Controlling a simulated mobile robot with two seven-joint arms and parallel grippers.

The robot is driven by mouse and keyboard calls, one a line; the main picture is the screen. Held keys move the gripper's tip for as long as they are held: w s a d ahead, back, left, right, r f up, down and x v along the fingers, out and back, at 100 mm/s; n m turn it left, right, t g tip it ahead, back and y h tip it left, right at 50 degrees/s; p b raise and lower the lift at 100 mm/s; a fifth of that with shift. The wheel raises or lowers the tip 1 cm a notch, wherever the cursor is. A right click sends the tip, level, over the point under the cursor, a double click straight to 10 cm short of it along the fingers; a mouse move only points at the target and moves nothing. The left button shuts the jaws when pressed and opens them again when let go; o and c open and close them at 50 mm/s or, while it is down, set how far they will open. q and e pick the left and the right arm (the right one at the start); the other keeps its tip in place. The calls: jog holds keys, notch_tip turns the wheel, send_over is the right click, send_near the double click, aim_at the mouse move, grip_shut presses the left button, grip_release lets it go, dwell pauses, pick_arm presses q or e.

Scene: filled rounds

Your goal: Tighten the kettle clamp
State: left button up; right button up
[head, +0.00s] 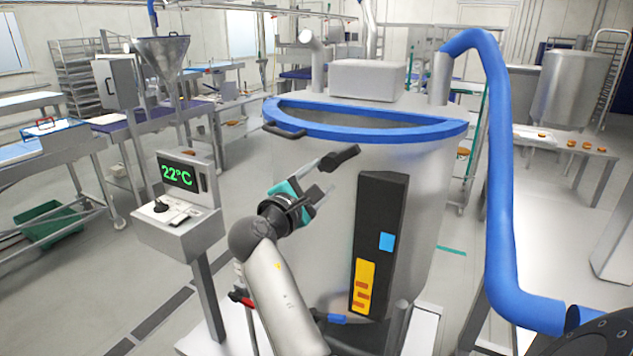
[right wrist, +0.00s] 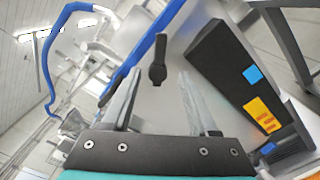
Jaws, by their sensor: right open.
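The kettle is a large steel vessel (head: 300,158) with a blue rim (head: 370,131). A black clamp handle (head: 340,157) sticks out from its front wall below the rim. In the right wrist view the clamp handle (right wrist: 157,60) lies ahead of the fingers, lined up with the gap between them. My right gripper (head: 326,178) is open and empty, just left of and below the handle; its fingers (right wrist: 160,85) stand apart on both sides. I cannot tell whether they touch the handle. My left gripper is not in view.
A black panel (head: 378,240) with blue and yellow marks is on the kettle front. A display stand (head: 180,190) reading 22°C stands left. A thick blue hose (head: 500,190) hangs right. Another black handle (head: 284,131) sits at the rim's left. Open floor lies at left.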

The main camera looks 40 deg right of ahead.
aim_at(338, 159)
dwell(0.3)
jog(key=shift+d+f, duration=0.15)
jog(key=shift+c, duration=0.8)
jog(key=s+d+f+n+t+h+b, duration=0.1)
jog(key=d+n+b, duration=0.1)
jog(key=b, duration=0.1)
jog(key=s+d+f+n+t+h+b, duration=0.1)
jog(key=d+f+n+b, duration=0.1)
jog(key=n+b, duration=0.1)
jog(key=s+d+f+n+t+h+b, duration=0.1)
jog(key=d+f+n+b, duration=0.1)
jog(key=n+b, duration=0.1)
jog(key=shift+s+d+f+h+b, duration=0.2)
jog(key=shift+s+d+h+b, duration=0.2)
jog(key=shift+b, duration=0.45)
grip_shut()
notch_tip(338, 159, down, 6)
jog(key=s+d+f+n+t+y+b, duration=0.15)
jog(key=n+t+y+b, duration=0.25)
jog(key=n+t+b, duration=0.9)
jog(key=w+d+r+n+g+y+p, duration=0.1)
jog(key=w+d+r+n+g+p, duration=0.2)
jog(key=w+r, duration=0.5)
jog(key=shift+w+d+r+n+y+p, duration=0.35)
jog(key=shift+d+r+n+p, duration=0.45)
jog(key=shift+n+p, duration=0.25)
